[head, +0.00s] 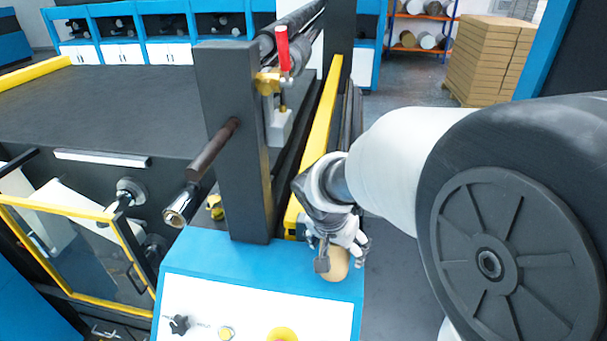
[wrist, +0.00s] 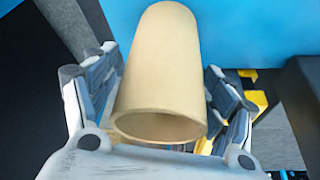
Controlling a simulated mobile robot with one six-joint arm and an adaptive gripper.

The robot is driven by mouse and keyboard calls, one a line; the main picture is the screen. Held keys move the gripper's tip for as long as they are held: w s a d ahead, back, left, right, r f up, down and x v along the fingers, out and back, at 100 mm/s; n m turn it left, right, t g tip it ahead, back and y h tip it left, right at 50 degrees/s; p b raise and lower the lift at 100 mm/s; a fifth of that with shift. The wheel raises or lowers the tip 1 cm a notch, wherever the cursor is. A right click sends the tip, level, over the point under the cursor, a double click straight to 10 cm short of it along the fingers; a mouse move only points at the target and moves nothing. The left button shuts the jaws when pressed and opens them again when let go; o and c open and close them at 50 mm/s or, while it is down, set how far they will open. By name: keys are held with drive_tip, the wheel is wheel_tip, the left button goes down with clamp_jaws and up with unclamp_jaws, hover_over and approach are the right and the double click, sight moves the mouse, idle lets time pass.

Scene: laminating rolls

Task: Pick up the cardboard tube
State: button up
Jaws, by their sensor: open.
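The cardboard tube (wrist: 160,68) is tan and hollow, with its open end facing the camera in the wrist view. In the head view only part of the tube (head: 337,266) shows below my gripper, on or just over the blue top of the machine. My gripper (head: 340,256) is open, with its fingers on both sides of the tube. In the wrist view my gripper (wrist: 160,95) has the tube between its fingers, close to the left fingers, with a gap on the right. I cannot tell whether any finger touches it.
The machine's blue top (head: 225,258) lies below my gripper. A dark upright post (head: 233,140) with a protruding roller shaft (head: 213,157) stands to its left. A yellow rail (head: 322,125) runs behind. Stacked boxes (head: 490,60) stand at the back right.

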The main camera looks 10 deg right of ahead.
drive_tip(key=shift+s, duration=0.1)
drive_tip(key=shift+c, duration=0.2)
drive_tip(key=c, duration=1.1)
wheel_tip(320, 180, up, 20)
drive_tip(key=p, duration=0.1)
